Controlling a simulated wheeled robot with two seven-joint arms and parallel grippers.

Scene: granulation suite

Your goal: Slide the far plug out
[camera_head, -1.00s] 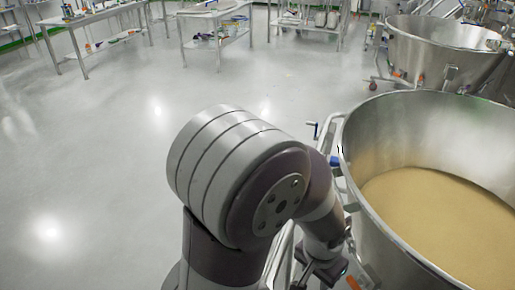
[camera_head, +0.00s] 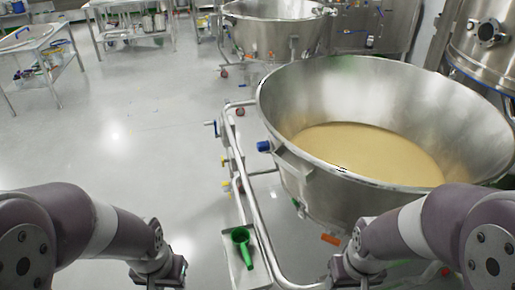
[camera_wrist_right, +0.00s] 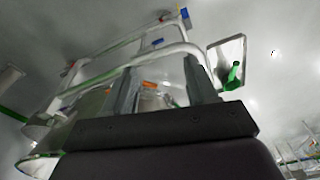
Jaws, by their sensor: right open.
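Several small coloured fittings sit on the steel bin's frame, and I cannot tell for sure which is the far plug. In the head view a blue fitting (camera_head: 264,146) is on the bin's left side and a blue-ended handle (camera_head: 211,128) is farther back. Two yellow fittings (camera_head: 225,174) are on the left rail and an orange one (camera_head: 330,239) is low on the bin's near side. My right gripper (camera_wrist_right: 163,82) is open and empty, with an orange fitting in view beyond its fingers. My left gripper (camera_head: 165,272) is at the lower left, its fingers unclear.
The large steel bin (camera_head: 290,160) holds tan powder (camera_head: 370,150). A green funnel-like object (camera_head: 242,246) lies on a small tray (camera_head: 232,265) by the tubular rail (camera_head: 262,215). Another bin (camera_head: 275,35) stands behind.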

